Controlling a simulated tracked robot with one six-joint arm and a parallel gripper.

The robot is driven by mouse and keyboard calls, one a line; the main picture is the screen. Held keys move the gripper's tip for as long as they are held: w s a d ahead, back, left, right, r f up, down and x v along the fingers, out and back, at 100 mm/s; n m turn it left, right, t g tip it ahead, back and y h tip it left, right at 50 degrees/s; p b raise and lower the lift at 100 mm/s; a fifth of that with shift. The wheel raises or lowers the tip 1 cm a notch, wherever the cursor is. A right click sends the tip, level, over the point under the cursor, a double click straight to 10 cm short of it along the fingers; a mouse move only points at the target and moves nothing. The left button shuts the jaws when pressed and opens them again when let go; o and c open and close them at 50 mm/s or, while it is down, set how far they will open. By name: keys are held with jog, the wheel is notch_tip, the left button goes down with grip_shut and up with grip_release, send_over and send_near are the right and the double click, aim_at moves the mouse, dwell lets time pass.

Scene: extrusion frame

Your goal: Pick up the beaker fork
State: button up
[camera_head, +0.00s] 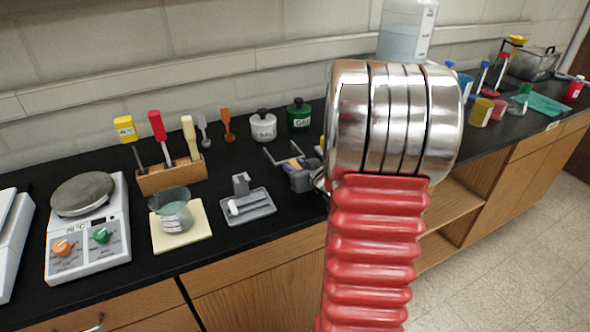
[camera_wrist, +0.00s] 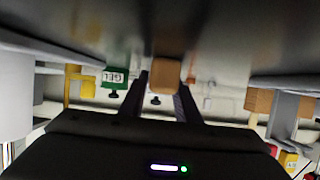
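I cannot tell for sure which thing is the beaker fork. Candidates are a white-and-grey tool (camera_head: 249,204) lying on a small grey tray, and the red-handled (camera_head: 158,128) and cream-handled (camera_head: 190,137) tools upright in a wooden rack (camera_head: 171,174). My gripper (camera_head: 285,152) is low over the bench, right of the grey tray, partly hidden by my red arm. Its two fingers stand apart in the wrist view (camera_wrist: 160,97). A brown block-like thing (camera_wrist: 166,73) shows between them; I cannot tell whether it touches either finger.
The wrist view looks upside down. A white jar (camera_head: 263,126) and a green jar (camera_head: 299,115) stand behind my gripper. A glass beaker (camera_head: 173,211) stands on a cream pad (camera_head: 199,233). A hotplate (camera_head: 86,228) is at left.

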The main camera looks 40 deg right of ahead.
grip_shut()
notch_tip(320, 180, up, 10)
jog(key=shift+r, duration=0.1)
dwell(0.8)
dwell(0.4)
jog(key=s, duration=0.2)
jog(key=s+a+f, duration=0.1)
jog(key=s+f, duration=0.1)
jog(key=s, duration=0.1)
jog(key=shift+s+a+f, duration=0.1)
jog(key=shift+s+a, duration=0.2)
jog(key=shift+a, duration=0.05)
jog(key=shift+f, duration=0.1)
